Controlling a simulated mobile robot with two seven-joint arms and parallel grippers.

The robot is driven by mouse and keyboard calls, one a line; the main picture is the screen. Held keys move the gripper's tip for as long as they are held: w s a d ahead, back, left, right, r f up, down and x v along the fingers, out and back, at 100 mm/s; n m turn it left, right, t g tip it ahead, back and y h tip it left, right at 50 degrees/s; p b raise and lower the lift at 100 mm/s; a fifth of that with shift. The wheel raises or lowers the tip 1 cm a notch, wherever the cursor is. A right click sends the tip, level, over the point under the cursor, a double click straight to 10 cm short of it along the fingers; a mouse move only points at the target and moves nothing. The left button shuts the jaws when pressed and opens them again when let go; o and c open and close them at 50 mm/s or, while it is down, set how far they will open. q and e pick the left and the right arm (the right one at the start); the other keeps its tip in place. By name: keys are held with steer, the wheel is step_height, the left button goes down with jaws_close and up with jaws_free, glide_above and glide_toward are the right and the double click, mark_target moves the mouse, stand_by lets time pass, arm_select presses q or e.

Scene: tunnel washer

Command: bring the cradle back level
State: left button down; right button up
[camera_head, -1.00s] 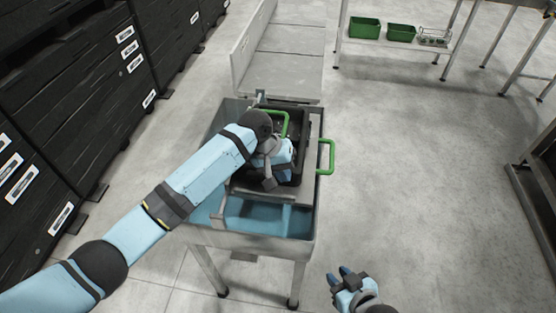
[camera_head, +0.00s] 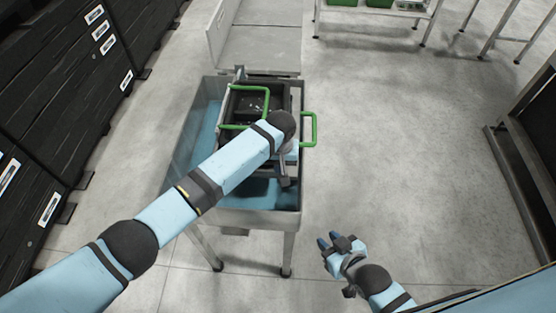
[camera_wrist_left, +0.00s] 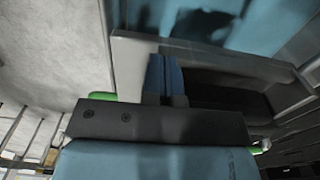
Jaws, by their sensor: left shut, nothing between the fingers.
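The cradle (camera_head: 282,93) is a dark tray in a grey frame, set in a metal tank (camera_head: 188,120) of blue water. One green handle (camera_head: 250,88) stands at its left and another green handle (camera_head: 314,128) at its right. I cannot tell whether the cradle is level. My left gripper (camera_head: 288,178) is over the near right part of the tank, partly hidden by its own wrist. In the left wrist view its fingers (camera_wrist_left: 166,76) are together and empty, before a grey edge. My right gripper (camera_head: 329,240) hangs empty, fingertips apart, right of the tank.
A grey chute (camera_head: 262,48) adjoins the tank's far end. Black cabinets (camera_head: 60,90) line the left. A rack (camera_head: 375,16) with green bins stands at the back. The floor right of the tank is clear.

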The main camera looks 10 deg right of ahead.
arm_select(q)
steer(key=shift+s+f, duration=0.2)
steer(key=shift+f, duration=0.2)
arm_select(e)
steer(key=shift+s, duration=0.1)
